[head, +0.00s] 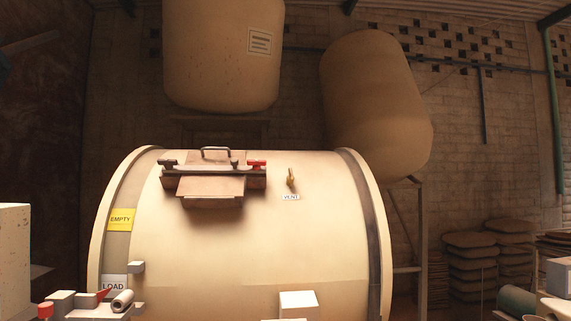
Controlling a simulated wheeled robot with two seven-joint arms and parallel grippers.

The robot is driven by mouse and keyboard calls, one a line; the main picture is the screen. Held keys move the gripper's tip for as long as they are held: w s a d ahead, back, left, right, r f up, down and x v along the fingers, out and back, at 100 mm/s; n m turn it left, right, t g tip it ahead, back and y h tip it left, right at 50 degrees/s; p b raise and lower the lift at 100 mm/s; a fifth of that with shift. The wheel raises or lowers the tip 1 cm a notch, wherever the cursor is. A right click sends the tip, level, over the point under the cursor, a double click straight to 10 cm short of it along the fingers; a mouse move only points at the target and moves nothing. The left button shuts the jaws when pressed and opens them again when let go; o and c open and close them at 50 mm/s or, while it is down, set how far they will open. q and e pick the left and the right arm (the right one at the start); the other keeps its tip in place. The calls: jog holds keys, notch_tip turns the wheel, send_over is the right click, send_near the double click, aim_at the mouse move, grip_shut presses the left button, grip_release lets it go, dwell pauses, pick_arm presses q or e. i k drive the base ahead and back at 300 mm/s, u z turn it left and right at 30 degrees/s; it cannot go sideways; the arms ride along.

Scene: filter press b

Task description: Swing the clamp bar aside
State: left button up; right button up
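The clamp bar (190,172) is a dark bar lying level across the hatch plate (212,187) on top of a large cream drum (230,250). A red knob (256,164) sits at its right end and dark fittings (168,163) at its left. A curved handle (215,150) stands behind the bar on the plate. No gripper fingers can be made out in the head view, and nothing touches the bar.
A small brass vent valve (290,178) stands right of the hatch. Yellow EMPTY (121,219) and white LOAD (114,283) labels are on the drum's left. Two big tanks (222,55) (375,105) stand behind. Stacked sacks (470,250) are at right.

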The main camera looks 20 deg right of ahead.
aim_at(234, 168)
jog(key=i, duration=1.25)
jog(key=u, duration=0.75)
